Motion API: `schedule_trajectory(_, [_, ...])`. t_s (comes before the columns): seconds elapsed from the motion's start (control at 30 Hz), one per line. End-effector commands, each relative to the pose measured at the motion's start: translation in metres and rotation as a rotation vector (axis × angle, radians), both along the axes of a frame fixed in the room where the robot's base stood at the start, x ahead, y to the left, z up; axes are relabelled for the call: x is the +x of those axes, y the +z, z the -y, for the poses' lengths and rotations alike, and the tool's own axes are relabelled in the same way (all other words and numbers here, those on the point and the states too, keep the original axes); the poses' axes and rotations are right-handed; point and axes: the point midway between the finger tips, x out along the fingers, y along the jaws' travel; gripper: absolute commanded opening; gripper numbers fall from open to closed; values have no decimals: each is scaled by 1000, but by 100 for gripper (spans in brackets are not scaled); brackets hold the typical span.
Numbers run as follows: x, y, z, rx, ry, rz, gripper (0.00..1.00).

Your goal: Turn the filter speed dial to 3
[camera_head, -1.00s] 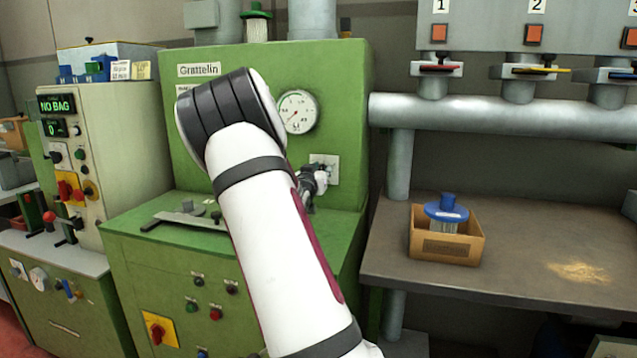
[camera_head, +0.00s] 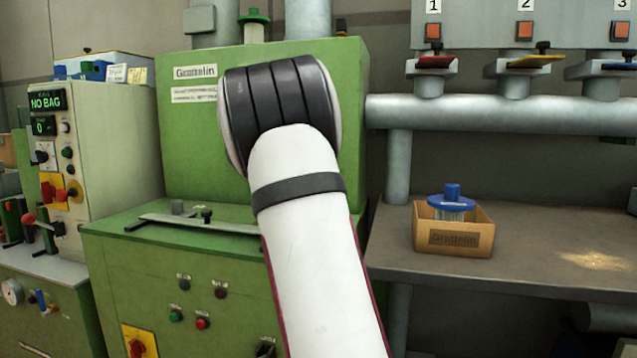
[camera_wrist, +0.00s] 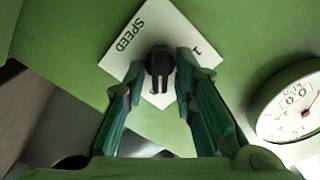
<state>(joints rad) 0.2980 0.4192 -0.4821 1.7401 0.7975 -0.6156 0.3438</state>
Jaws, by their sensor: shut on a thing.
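The speed dial is a small black knob (camera_wrist: 159,65) on a white plate (camera_wrist: 143,37) marked "SPEED", with a "1" showing near one corner. The plate is on the green machine (camera_head: 190,135) and looks turned in the wrist view. My gripper (camera_wrist: 161,80) has its two fingers on either side of the knob, shut on it. The other numbers on the plate are hidden or too small to read. In the head view my arm covers the dial and my gripper.
A round gauge (camera_wrist: 292,104) is close to the right of my gripper in the wrist view. A control cabinet (camera_head: 110,150) stands at left.

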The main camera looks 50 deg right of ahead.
Motion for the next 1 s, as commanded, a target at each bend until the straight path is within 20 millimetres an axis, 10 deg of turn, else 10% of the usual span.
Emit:
schedule_trajectory(0.97, [0,-2,0,91,0,213,0])
schedule_trajectory(1.0, [0,-2,0,91,0,213,27])
